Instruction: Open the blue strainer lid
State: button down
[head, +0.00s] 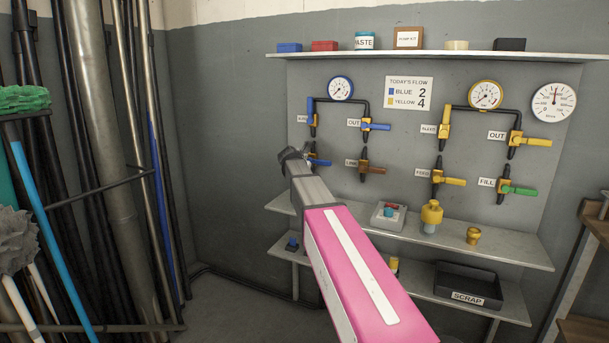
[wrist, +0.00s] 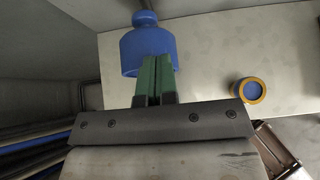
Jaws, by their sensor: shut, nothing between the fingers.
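A blue, bell-shaped lid with a round knob (wrist: 147,40) is in the wrist view, at the top, left of centre. It looks like the blue strainer lid. In the head view I cannot make it out; my arm covers that part of the upper shelf. My gripper (wrist: 155,62) has its green fingers pressed together with nothing between them. The fingertips overlap the lower part of the blue lid in the wrist view; I cannot tell whether they touch it. In the head view my gripper (head: 293,155) is in front of the panel's left valves, its fingers not clearly visible.
A blue piece with a yellow rim (wrist: 248,91) is on the pale surface at right. A yellow strainer (head: 431,214), a brass cup (head: 473,236) and a grey button box (head: 388,215) stand on the shelf. A black scrap tray (head: 468,285) sits below. Pipes crowd the left.

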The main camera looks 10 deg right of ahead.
dwell(0.3)
jog(key=s+a, duration=0.2)
jog(key=s, duration=0.1)
jog(key=shift+s+a, duration=0.2)
jog(key=w+d+r+v, duration=0.1)
jog(key=v, duration=0.8)
jog(key=s+d+f+m+g+y, duration=0.1)
jog(key=s+f+m+g+y, duration=0.1)
jog(key=s+f+m, duration=0.75)
jog(key=s+d+f+m+g+y, duration=0.1)
jog(key=s+d+f+m+g, duration=0.3)
jog(key=f, duration=1)
jog(key=s+a+f+m+g+y, duration=0.2)
jog(key=s+f+m+y, duration=0.1)
jog(key=s+f+m, duration=1.2)
jog(key=s, duration=0.3)
jog(key=shift+g, duration=0.3)
jog(key=shift+s, duration=0.15)
